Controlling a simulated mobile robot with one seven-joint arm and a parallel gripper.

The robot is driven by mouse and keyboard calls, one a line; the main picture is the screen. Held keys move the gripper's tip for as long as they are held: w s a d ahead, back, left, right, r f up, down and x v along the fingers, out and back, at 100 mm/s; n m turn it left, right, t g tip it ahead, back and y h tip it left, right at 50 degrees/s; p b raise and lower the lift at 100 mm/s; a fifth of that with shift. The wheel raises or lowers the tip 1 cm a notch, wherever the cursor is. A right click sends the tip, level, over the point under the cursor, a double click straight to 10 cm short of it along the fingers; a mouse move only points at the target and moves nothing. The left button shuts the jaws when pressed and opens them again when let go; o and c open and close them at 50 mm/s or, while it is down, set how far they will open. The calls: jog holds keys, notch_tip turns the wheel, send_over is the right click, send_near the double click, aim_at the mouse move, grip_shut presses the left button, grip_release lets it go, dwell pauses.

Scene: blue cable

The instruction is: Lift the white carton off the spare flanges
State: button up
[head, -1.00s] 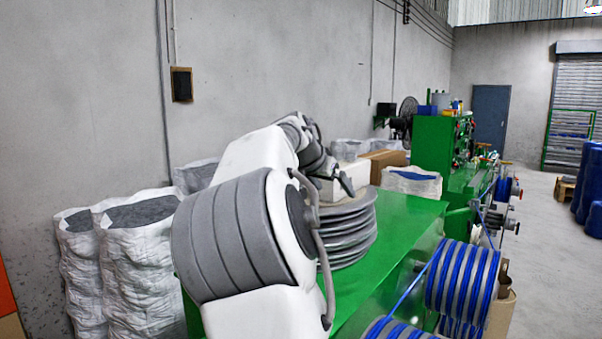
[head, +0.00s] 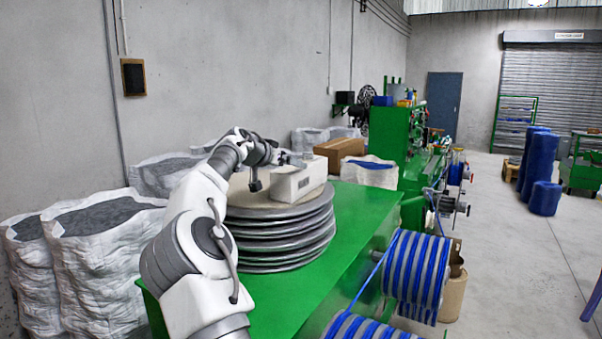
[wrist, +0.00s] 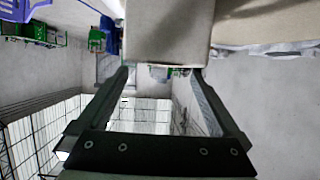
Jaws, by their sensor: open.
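The white carton (head: 300,182) lies on top of the stack of grey spare flanges (head: 284,243), at the right part of the top disc. My gripper (head: 294,160) is at the carton's upper left side in the head view, its fingers small and hard to make out. In the wrist view my gripper (wrist: 159,72) is open, with two dark fingers spread apart and nothing between them. The carton (wrist: 168,30) fills the top middle there, just past the fingertips. I cannot tell whether they touch it. Part of the flange stack is hidden behind my arm.
The stack stands on a green bench top (head: 357,214), clear to its right. A brown box (head: 339,152) and a white sack (head: 369,173) stand behind. Blue cable reels (head: 417,275) are at the front right. White sacks (head: 100,262) stand at the left.

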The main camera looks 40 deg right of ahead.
jog(key=shift+x, duration=0.8)
jog(key=shift+w+d+p, duration=0.25)
jog(key=shift+d+p, duration=0.25)
jog(key=shift+p, duration=0.1)
jog(key=p+x, duration=0.1)
jog(key=x, duration=0.2)
jog(key=shift+w+d+p, duration=0.15)
jog(key=shift+d+p, duration=0.05)
jog(key=shift+p, duration=0.2)
jog(key=shift+w+d+f, duration=0.15)
jog(key=shift+d+f, duration=0.15)
grip_shut()
jog(key=shift+r, duration=0.2)
